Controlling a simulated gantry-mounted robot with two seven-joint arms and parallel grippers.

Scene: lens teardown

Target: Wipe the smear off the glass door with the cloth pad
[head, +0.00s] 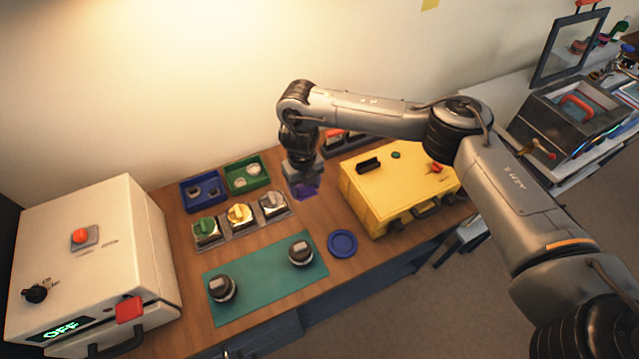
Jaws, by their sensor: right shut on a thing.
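My right gripper (302,180) points down above the workbench, left of the yellow case. It is shut on a small purple piece (304,192), which looks like the cloth pad; the gripper hides part of it. A dark-framed upright pane (569,48) stands at the far upper right, on the other table, and may be the glass door. It is far from my right gripper. I cannot make out a smear on it. My left gripper is not in view.
A yellow case (377,193) sits beside the gripper. Blue (187,205) and green (230,168) trays, several knobbed parts, a green mat (262,282) and a blue dish (342,243) lie on the bench. A white box (60,215) reads OFF. A grey box (540,112) stands before the pane.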

